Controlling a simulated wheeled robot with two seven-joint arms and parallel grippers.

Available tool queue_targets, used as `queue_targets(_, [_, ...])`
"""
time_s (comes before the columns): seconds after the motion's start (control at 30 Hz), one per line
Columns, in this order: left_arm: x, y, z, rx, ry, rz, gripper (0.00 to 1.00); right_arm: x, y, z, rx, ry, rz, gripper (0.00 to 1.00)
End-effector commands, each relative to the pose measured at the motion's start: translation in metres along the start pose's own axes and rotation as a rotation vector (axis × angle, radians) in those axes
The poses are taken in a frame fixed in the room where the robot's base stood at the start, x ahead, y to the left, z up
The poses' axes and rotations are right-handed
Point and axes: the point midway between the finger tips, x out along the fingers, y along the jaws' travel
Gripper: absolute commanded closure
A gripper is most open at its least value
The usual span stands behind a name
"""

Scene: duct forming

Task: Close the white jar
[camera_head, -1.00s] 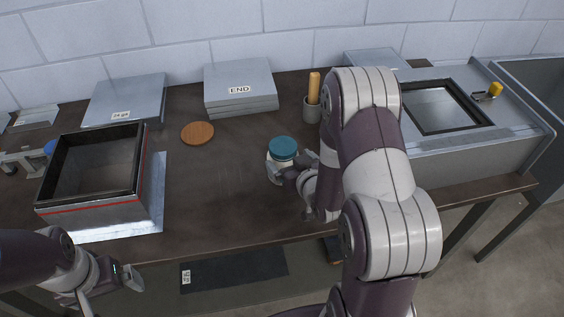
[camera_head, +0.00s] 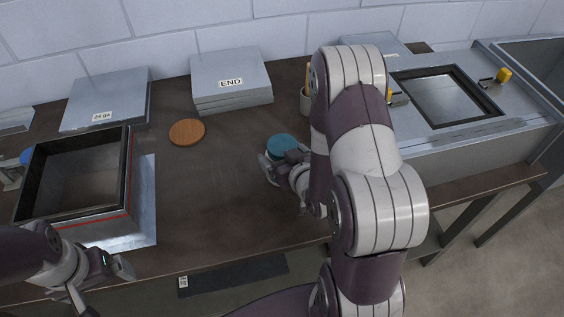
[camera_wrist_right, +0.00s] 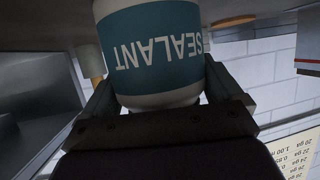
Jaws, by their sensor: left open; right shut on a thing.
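The white jar (camera_wrist_right: 160,98) has a teal label reading SEALANT, upside down in the right wrist view. My right gripper (camera_head: 284,163) is shut on the jar, with a finger on either side in the right wrist view. I cannot tell whether the jar touches the table or whether the teal top is seated tight. My left gripper (camera_head: 104,288) is open and empty at the lower left, near the table's front edge and far from the jar.
A round wooden disc (camera_head: 187,132) lies left of the jar. A stack of grey plates (camera_head: 231,98) marked END stands behind. An open black-rimmed box (camera_head: 130,215) is at left. A cup (camera_head: 306,101) stands behind my right arm. The table's middle is clear.

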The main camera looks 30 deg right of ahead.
Motion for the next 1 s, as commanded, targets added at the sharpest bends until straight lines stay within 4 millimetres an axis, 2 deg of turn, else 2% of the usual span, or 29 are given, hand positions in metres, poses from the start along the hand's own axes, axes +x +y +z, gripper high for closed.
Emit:
queue_targets(0.03, [0.0,0.0,0.0,0.0,0.0,0.0,0.0,0.0,0.0,0.0,0.0,-0.001,0.0,0.55])
queue_targets(0.07, [0.0,0.0,0.0,0.0,0.0,0.0,0.0,0.0,0.0,0.0,0.0,-0.001,0.0,0.65])
queue_targets(0.37, [-0.001,0.0,0.0,0.0,0.0,0.0,0.0,-0.001,0.0,-0.003,-0.001,0.003,0.0,0.65])
queue_targets(0.57, [-0.004,0.0,0.0,0.0,0.0,0.0,0.0,-0.007,0.0,-0.02,-0.001,0.006,0.0,0.65])
queue_targets(0.67, [-0.006,0.0,-0.001,0.0,0.0,0.0,0.0,-0.013,0.0,-0.036,-0.003,0.008,0.0,0.65])
queue_targets(0.7, [-0.007,0.0,-0.001,0.0,0.0,0.0,0.0,-0.017,0.0,-0.043,-0.002,0.008,0.0,0.65])
queue_targets(0.77, [-0.007,0.0,-0.001,0.0,0.0,0.0,0.0,-0.028,0.007,-0.043,0.002,0.005,0.006,0.65])
queue_targets(1.0, [-0.013,0.0,-0.002,0.0,0.0,0.0,0.0,-0.08,0.033,-0.055,0.001,0.006,0.01,0.65])
